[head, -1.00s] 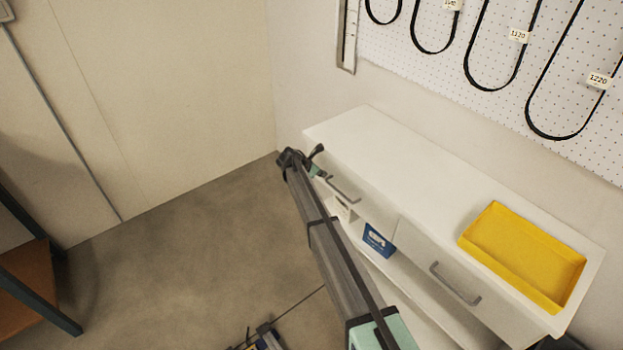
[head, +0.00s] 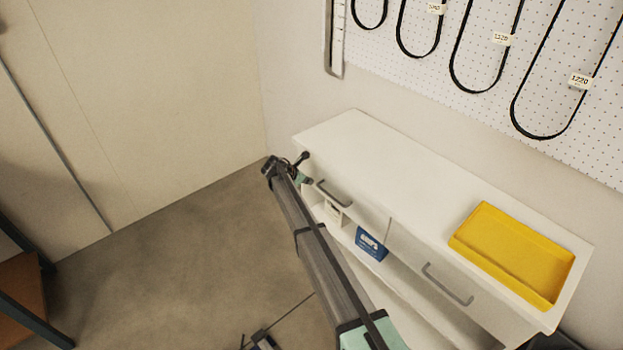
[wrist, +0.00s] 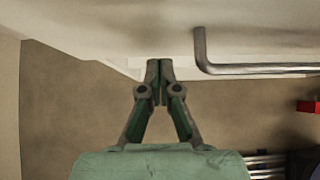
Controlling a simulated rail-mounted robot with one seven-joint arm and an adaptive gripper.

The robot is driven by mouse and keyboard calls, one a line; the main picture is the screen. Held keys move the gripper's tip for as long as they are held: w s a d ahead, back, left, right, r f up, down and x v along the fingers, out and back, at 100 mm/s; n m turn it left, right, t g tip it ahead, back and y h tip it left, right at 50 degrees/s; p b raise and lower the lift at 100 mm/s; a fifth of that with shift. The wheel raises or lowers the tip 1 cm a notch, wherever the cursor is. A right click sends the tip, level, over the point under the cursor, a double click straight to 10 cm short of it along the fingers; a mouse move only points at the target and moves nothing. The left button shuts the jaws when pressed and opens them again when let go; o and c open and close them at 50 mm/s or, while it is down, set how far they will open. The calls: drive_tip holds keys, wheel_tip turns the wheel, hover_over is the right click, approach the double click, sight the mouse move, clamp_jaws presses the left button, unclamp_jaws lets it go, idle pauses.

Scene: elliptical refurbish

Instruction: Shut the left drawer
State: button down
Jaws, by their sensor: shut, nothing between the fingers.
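The left drawer is a white front (head: 358,204) with a grey bar handle (head: 335,193), under the left half of the white cabinet's top. It looks flush or nearly so; I cannot tell if a small gap is left. In the wrist view the handle (wrist: 255,69) is right of my gripper (wrist: 160,68). My gripper is shut and empty, its fingertips together at the drawer front, left of the handle. I cannot tell if they touch it. In the head view my arm hides part of the cabinet's left end.
The white cabinet top (head: 385,165) holds a yellow tray (head: 510,255) at right. The right drawer (head: 430,265) looks closed. A blue box (head: 370,245) stands on the shelf below. A pegboard with black belts (head: 545,130) is behind. The floor at left (head: 180,260) is clear.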

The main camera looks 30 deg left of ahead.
drive_tip(key=s+a+r+m+g+b, duration=0.1)
drive_tip(key=s+r+m+b, duration=0.35)
drive_tip(key=s, duration=0.65)
drive_tip(key=s+d+f+m+g+p, duration=0.1)
drive_tip(key=s+d+f+m+g, duration=0.2)
drive_tip(key=s+d+f+m, duration=0.75)
drive_tip(key=d+f+m+g, duration=0.15)
drive_tip(key=d+f, duration=0.35)
drive_tip(key=d, duration=1.3)
drive_tip(key=s+d+f+m+g+p, duration=0.1)
drive_tip(key=s+d+f+m+g, duration=0.35)
drive_tip(key=d, duration=0.95)
drive_tip(key=s+d+f+m+g+y, duration=0.1)
drive_tip(key=s+d+f+m, duration=0.1)
drive_tip(key=s+d, duration=0.7)
drive_tip(key=s+d+f+m+g+y, duration=0.1)
drive_tip(key=s+d+f+m+g, duration=0.1)
drive_tip(key=s+d+m, duration=0.3)
drive_tip(key=s+d+f+m+g+y, duration=0.1)
drive_tip(key=s+d+f+m+g, duration=0.1)
drive_tip(key=s+d, duration=1.1)
drive_tip(key=s+f+m, duration=0.1)
drive_tip(key=s+m, duration=0.1)
drive_tip(key=s, duration=0.2)
drive_tip(key=shift+s+d, duration=0.3)
drive_tip(key=shift+s, duration=0.05)
